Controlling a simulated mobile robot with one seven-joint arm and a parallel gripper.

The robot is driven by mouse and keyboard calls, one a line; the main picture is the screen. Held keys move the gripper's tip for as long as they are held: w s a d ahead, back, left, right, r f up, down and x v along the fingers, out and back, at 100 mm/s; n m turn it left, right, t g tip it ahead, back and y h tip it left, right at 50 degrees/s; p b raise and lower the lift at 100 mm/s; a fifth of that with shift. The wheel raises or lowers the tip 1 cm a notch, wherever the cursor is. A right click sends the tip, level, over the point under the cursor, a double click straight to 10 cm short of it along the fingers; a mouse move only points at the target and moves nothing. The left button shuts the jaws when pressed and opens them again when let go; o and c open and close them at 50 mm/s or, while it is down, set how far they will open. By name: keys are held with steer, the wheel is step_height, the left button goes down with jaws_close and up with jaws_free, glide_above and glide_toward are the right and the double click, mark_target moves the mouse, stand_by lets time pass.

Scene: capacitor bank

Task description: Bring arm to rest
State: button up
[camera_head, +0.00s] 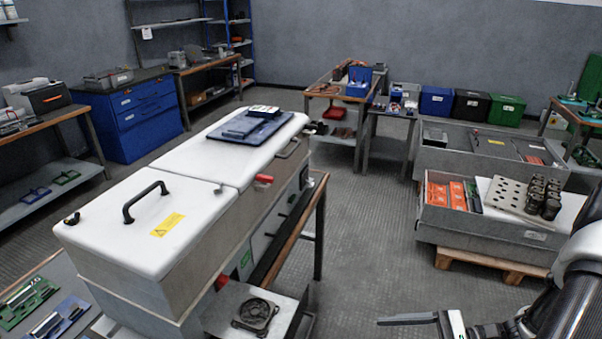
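My arm (562,305) comes in at the lower right corner, dark with light grey joint covers. My gripper (408,320) is at the bottom edge, right of centre, with a dark finger pointing left. The lower part of the gripper is cut off by the frame edge, so its opening does not show. No held object is visible at the finger. The gripper appears over the floor, between the white-lidded cabinet (150,215) and the grey crates on the pallet.
A grey crate (480,228) with orange boxes and a perforated plate (505,194) holding dark cylinders stands behind my arm. A small stand with a fan (255,314) is left of my gripper. Floor (365,240) between cabinet and crates is clear.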

steer(key=w+a+r+n+g+h, duration=0.1)
steer(key=a+r+n+h, duration=0.3)
steer(key=r+n+h, duration=0.55)
steer(key=w+a+r+n+h, duration=0.1)
steer(key=a+r+n+h, duration=0.35)
steer(key=r, duration=1.05)
steer(key=s+d+r+n+t+h, duration=0.2)
steer(key=s+r+n+t, duration=0.2)
steer(key=s, duration=0.2)
step_height(320, 180, up, 14)
steer(key=p, duration=1.4)
steer(key=shift+w+r, duration=0.15)
steer(key=shift+r, duration=0.05)
